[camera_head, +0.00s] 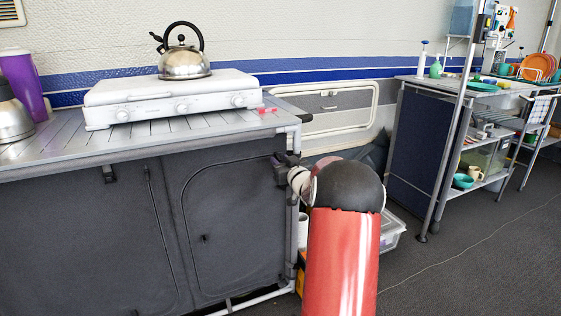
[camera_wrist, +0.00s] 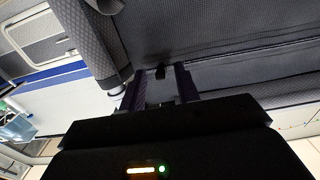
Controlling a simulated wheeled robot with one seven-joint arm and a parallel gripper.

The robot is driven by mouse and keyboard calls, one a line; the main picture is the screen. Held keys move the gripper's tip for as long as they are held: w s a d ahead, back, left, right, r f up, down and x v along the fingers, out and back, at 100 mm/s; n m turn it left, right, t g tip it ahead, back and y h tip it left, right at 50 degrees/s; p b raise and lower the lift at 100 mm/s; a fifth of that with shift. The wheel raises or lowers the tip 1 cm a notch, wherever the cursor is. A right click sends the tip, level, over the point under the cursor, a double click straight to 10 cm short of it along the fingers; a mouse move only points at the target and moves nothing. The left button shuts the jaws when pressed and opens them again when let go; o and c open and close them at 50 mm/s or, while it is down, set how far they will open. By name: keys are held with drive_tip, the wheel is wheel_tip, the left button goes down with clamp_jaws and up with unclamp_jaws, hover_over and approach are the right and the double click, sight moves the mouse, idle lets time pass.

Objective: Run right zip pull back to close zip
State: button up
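The dark grey fabric front (camera_head: 85,240) of the kitchen unit has a right panel (camera_head: 235,225) outlined by a curved zip seam. A small dark pull or tab (camera_head: 204,238) hangs on this panel. My gripper (camera_head: 285,168) is at the panel's upper right edge, partly hidden by my red arm. In the wrist view, my gripper (camera_wrist: 159,82) is open, its two fingers apart. A small black tab, seemingly the zip pull (camera_wrist: 160,72), shows between or just beyond the fingertips against grey fabric (camera_wrist: 220,30). I cannot tell whether it touches them.
The slatted worktop (camera_head: 150,140) carries a white stove (camera_head: 165,100) with a kettle (camera_head: 185,62), and a purple cup (camera_head: 25,80) on the left. A clear box (camera_head: 392,232) is on the floor behind my arm.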

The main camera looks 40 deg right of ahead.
drive_tip(key=shift+w, duration=0.25)
drive_tip(key=shift+c, duration=0.3)
clamp_jaws()
